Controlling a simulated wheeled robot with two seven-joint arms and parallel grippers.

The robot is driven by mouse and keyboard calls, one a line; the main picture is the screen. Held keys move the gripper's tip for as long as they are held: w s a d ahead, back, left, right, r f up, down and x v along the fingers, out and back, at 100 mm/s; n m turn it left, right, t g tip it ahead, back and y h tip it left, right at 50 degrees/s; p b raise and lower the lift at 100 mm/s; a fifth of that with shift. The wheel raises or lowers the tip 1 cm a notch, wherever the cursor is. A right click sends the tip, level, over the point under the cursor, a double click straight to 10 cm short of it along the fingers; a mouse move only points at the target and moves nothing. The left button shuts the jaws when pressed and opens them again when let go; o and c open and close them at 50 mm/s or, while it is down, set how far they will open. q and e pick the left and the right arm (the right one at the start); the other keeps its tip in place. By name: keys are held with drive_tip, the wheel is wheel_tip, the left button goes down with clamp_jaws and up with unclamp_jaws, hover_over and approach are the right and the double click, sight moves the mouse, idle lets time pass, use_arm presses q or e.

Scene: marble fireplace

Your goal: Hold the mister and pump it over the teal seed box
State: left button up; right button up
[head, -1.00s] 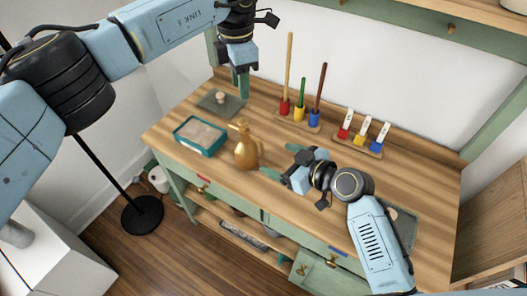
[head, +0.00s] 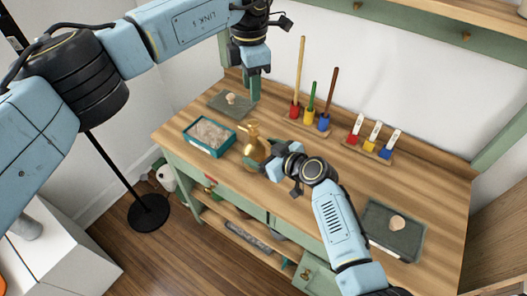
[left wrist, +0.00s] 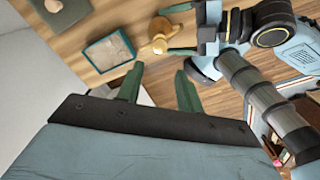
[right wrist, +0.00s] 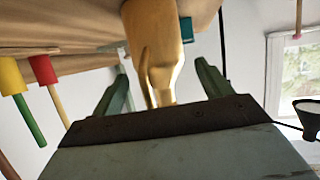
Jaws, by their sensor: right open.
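The gold mister (head: 254,152) stands upright on the wooden bench. The teal seed box (head: 193,145), filled with pale soil, is just left of it. My right gripper (head: 266,163) is open at the mister's right side. In the right wrist view, the mister's gold body (right wrist: 155,50) shows between and beyond the open fingers (right wrist: 163,80); I cannot tell whether they touch it. My left gripper (head: 254,90) hangs empty above the back of the bench. Its fingers (left wrist: 158,80) are apart in the left wrist view, with the seed box (left wrist: 86,52) and mister (left wrist: 155,36) beyond.
A dark mat with a small knob (head: 231,99) lies at the back left. Another dark mat (head: 394,235) with a knob lies at the right. The bench between is clear.

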use_arm(q)
drive_tip(key=shift+c, duration=0.3)
use_arm(e)
drive_tip(key=c, duration=1.3)
use_arm(q)
clamp_jaws()
use_arm(e)
drive_tip(key=shift+o, duration=0.2)
